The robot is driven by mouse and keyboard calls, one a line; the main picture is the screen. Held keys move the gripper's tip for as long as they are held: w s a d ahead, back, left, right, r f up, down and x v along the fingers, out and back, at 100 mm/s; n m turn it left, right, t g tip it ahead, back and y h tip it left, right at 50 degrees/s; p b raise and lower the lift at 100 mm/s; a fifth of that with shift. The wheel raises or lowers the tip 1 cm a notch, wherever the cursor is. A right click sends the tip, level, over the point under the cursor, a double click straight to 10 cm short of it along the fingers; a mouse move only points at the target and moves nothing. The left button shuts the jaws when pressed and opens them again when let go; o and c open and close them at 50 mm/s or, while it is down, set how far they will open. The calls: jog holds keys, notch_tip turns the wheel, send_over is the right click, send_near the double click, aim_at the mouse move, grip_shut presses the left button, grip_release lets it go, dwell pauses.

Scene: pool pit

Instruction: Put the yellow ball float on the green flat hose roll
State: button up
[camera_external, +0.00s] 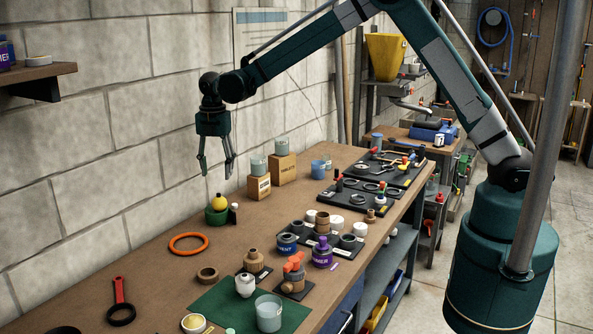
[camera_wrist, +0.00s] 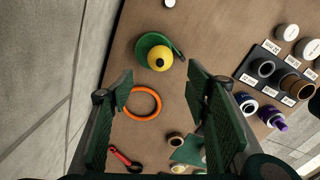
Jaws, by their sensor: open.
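The yellow ball float (camera_external: 219,203) rests on the green flat hose roll (camera_external: 215,217) near the wall side of the bench. In the wrist view the yellow ball float (camera_wrist: 159,61) covers part of the green flat hose roll (camera_wrist: 148,42), whose loose end points to the right. My gripper (camera_external: 217,174) is open and empty, pointing down above the ball and apart from it. In the wrist view my gripper (camera_wrist: 162,88) has its fingers spread wide, with the ball beyond them and nothing between the pads.
An orange ring (camera_external: 188,244) lies in front of the roll. Cardboard boxes (camera_external: 259,188) stand behind, and a black tray of jars (camera_external: 335,257) lies to the right. The block wall (camera_external: 90,160) is close on the left.

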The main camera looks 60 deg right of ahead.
jog(key=shift+r, duration=0.9)
jog(key=s+d+r+m+t, duration=0.2)
jog(key=s+d+r+m, duration=0.3)
jog(key=s+r, duration=0.55)
jog(key=s+d+r+m+t, duration=0.1)
jog(key=s+d+r+m, duration=0.4)
jog(key=s+r, duration=0.55)
jog(key=s+d+f+m+t, duration=0.1)
jog(key=s+m, duration=0.3)
jog(key=s, duration=0.6)
jog(key=s+d+f+m+t, duration=0.1)
jog(key=s+d+f+m, duration=0.1)
jog(key=s, duration=0.8)
jog(key=s+d+f+m+t, duration=0.1)
jog(key=s+d+m+t, duration=0.1)
jog(key=s+m, duration=0.4)
jog(key=s+d, duration=0.1)
jog(key=s, duration=0.3)
jog(key=shift+s+d+f+m, duration=0.25)
jog(key=shift+s+d+m, duration=0.05)
jog(key=shift+d, duration=0.05)
